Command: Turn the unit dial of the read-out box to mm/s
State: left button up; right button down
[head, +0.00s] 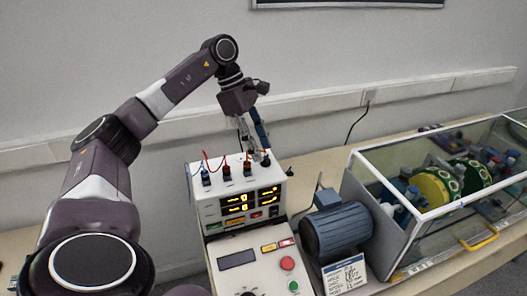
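The read-out box (208,211) is white, with lit orange number displays (237,204) on its front. Red and dark plugs with leads stand on its top. My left gripper (256,150) points down over the right back part of the box top. Its fingers are close to a small dark part (265,160) there; I cannot tell whether they touch it, or whether it is the unit dial. The fingers are small and partly overlapped, so their opening is unclear. No dial marking is readable. My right gripper is not in view.
A control panel (270,270) with a red button (287,263) stands in front of the box. A blue-grey motor (336,230) and a label card (344,275) are to its right. A glass-walled case (375,242) with a yellow handle fills the right side.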

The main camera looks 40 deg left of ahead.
aim_at(265, 160)
pick_arm(q)
jog(key=shift+x, duration=1)
jog(key=shift+d+f, duration=0.2)
jog(key=shift+f, duration=0.1)
grip_shut()
